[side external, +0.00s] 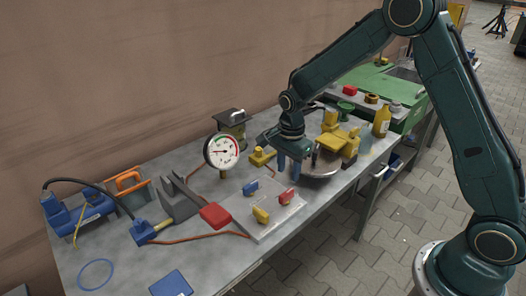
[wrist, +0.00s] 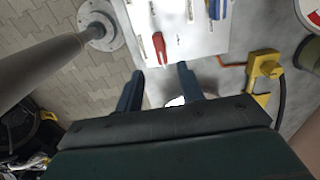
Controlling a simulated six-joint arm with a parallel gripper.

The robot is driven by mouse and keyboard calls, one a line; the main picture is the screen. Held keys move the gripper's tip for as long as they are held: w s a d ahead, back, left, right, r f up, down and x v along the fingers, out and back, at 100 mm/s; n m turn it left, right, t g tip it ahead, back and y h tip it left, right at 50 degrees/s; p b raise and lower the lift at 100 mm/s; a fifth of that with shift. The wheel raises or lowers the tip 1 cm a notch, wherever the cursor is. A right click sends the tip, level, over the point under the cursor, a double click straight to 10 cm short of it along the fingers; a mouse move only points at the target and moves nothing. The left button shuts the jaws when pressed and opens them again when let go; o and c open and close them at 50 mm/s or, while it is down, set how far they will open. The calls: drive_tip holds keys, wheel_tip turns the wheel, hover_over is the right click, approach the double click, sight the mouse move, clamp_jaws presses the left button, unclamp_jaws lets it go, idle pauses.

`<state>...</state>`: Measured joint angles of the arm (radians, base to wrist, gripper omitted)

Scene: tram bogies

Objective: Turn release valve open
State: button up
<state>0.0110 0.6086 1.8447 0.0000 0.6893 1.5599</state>
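A pale plate (side external: 238,207) on the bench carries a red handle (side external: 287,197), a blue handle (side external: 250,187) and a yellow handle (side external: 261,214). I cannot read which is the release valve. In the wrist view, the red handle (wrist: 160,46) lies just beyond my fingertips, and the blue handle (wrist: 214,8) is at the top edge. My gripper (side external: 289,167) points down, right of and behind the plate, near a round metal disc (side external: 320,170). In the wrist view, my gripper (wrist: 160,70) has its blue fingers apart, with nothing held between them.
A pressure gauge (side external: 221,151) stands behind the plate. A yellow fitting (side external: 262,156) is close to my gripper, and a yellow clamp-like device (side external: 341,139) is right of it. A red block (side external: 215,215) and a grey wedge tool (side external: 181,200) lie left.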

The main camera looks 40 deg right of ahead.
sight(287, 192)
wheel_tip(287, 192, down, 8)
drive_tip(key=shift+f, duration=0.15)
idle(0.3)
clamp_jaws()
